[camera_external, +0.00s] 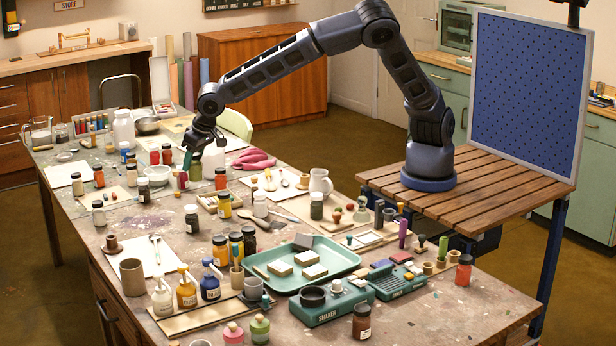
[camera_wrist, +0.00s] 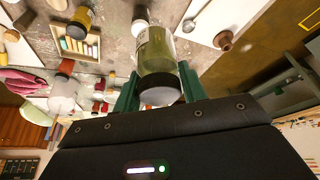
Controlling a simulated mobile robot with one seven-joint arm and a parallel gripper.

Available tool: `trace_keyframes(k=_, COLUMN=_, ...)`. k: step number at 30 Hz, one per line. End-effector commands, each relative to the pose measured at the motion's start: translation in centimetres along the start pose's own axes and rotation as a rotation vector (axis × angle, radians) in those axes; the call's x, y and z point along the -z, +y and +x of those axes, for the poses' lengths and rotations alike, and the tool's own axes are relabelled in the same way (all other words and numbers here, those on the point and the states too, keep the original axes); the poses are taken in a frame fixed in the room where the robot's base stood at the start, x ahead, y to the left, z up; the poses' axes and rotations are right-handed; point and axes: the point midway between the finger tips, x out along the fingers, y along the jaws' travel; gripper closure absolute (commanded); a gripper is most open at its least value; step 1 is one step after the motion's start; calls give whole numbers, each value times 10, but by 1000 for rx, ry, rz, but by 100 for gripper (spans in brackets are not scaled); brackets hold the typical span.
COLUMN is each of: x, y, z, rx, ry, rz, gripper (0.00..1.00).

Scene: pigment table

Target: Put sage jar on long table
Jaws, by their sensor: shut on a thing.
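My gripper (camera_wrist: 159,90) is shut on the sage jar (camera_wrist: 157,52), a glass jar with olive-green contents and a dark lid towards the wrist camera. A green finger lies on each side of it. In the external view my gripper (camera_external: 188,160) points down over the far part of the long, paint-stained table (camera_external: 150,219). The held jar is hard to make out there among the fingers and nearby jars. I cannot tell whether its base touches the tabletop.
Close by stand a red jar (camera_external: 167,154), an orange-red jar (camera_external: 220,178) and a white bottle (camera_external: 213,160). Pink gloves (camera_external: 254,160) lie to the right. A teal tray (camera_external: 340,262) and several bottles crowd the near end. A bare stained patch lies left of centre.

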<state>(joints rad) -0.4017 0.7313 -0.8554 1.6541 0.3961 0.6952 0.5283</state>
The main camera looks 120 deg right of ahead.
Motion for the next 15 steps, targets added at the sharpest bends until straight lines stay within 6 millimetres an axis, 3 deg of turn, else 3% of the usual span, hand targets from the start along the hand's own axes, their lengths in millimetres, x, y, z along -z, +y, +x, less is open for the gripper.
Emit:
trace_keyframes(k=1, x=-17, y=-16, z=-7, rx=10, ry=0, rz=-23, gripper=88)
trace_keyframes(k=6, x=-67, y=-56, z=-29, rx=37, ry=1, rz=-90, gripper=88)
trace_keyframes(k=15, x=-162, y=-115, z=-69, rx=85, ry=1, rz=-205, gripper=88)
